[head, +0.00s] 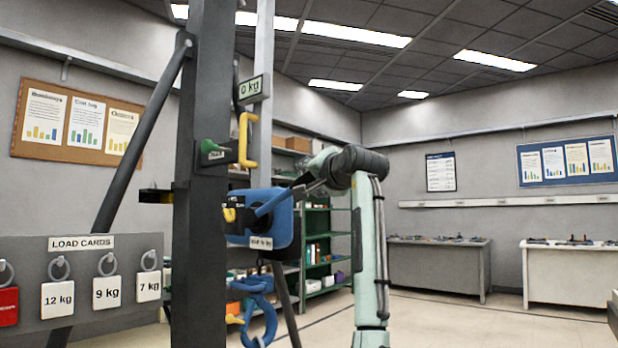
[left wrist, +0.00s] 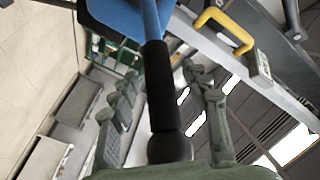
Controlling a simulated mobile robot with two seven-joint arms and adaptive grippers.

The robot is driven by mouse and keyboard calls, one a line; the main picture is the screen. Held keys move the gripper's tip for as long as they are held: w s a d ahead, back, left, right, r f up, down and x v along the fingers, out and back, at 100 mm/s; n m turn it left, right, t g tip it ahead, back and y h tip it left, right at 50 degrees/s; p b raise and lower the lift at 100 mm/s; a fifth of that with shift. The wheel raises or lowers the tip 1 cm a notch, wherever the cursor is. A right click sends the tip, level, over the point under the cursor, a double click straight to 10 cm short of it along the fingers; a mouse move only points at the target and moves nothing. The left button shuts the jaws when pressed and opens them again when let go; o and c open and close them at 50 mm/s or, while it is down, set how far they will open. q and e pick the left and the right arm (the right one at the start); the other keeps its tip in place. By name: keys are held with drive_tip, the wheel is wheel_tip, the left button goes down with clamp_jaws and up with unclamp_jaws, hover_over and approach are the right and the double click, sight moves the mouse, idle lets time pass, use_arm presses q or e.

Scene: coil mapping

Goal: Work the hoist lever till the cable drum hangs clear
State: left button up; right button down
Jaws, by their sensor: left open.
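A blue lever hoist (head: 283,229) hangs beside a dark steel post. Its blue lever (head: 270,204) slants up to the right and ends in a black grip, clear in the left wrist view (left wrist: 160,90). My left gripper (head: 306,186) is at the lever's end. In the left wrist view its fingers (left wrist: 165,100) stand apart on either side of the black grip; I cannot tell whether they touch it. A blue hook (head: 268,325) hangs below the hoist. A display (head: 251,89) reads 0 kg. I see no cable drum. My right gripper is out of view.
The dark post (head: 200,240) stands left of the hoist, with a yellow handle (head: 243,140) and a green knob (head: 209,146) above it. A load card board (head: 105,243) carries several hanging cards at lower left. Green shelves (head: 318,250) and workbenches (head: 440,268) stand behind, with open floor before them.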

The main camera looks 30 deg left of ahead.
use_arm(q)
drive_tip(key=shift+w+a, duration=0.1)
drive_tip(key=shift+a, duration=0.05)
drive_tip(key=shift+c, duration=0.5)
clamp_jaws()
drive_tip(key=shift+f, duration=0.15)
